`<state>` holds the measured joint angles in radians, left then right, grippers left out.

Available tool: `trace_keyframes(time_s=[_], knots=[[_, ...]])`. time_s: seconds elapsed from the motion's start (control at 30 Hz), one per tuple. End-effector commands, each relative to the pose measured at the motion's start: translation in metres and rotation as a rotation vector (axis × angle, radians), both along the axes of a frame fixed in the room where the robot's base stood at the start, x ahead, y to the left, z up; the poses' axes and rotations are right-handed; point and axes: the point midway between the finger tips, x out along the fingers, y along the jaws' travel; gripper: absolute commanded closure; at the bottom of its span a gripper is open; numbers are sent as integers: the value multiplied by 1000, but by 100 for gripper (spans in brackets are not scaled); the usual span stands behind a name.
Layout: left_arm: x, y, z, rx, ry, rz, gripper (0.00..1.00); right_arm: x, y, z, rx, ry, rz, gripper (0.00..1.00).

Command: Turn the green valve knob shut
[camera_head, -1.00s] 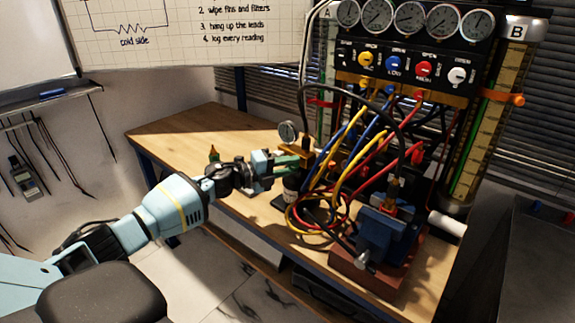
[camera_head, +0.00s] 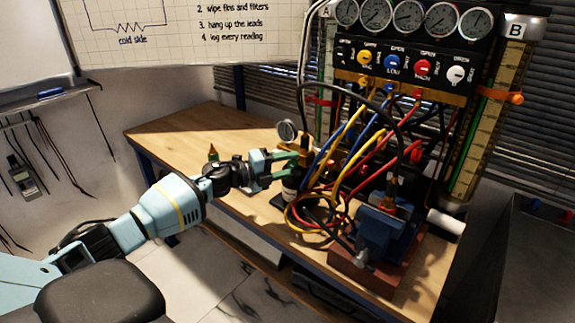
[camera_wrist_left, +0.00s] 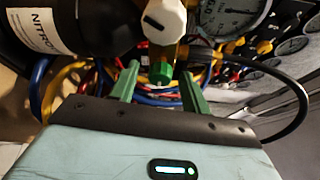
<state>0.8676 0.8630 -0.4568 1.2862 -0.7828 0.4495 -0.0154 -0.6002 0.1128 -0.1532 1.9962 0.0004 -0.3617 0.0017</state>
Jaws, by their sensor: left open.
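The green valve knob (camera_wrist_left: 160,72) shows in the left wrist view, on a brass fitting below a white knob (camera_wrist_left: 164,20). My left gripper (camera_wrist_left: 162,84) is open, with one green finger on each side of the green knob. Gaps show between the fingers and the knob, so the knob is not clamped. In the head view my left gripper (camera_head: 288,163) is beside the dark cylinder (camera_head: 290,185) and the small gauge (camera_head: 287,131). The green knob cannot be made out there. My right gripper is not in view.
Red, yellow and blue hoses (camera_head: 335,180) hang close to the right of the gripper. A blue vise (camera_head: 380,232) stands further right. The gauge panel (camera_head: 405,60) rises behind. The wooden bench (camera_head: 190,135) is mostly clear at the left.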

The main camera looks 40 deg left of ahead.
Motion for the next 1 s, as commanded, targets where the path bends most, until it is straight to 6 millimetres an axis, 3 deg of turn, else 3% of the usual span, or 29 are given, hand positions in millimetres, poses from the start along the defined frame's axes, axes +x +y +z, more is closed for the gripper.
trace_keyframes(time_s=[0.5, 1.0], knots=[[-56, 31, 2, 2, 3, 1, 53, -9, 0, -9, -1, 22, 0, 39], [-65, 36, 5, 1, 0, 0, 53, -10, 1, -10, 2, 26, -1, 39]])
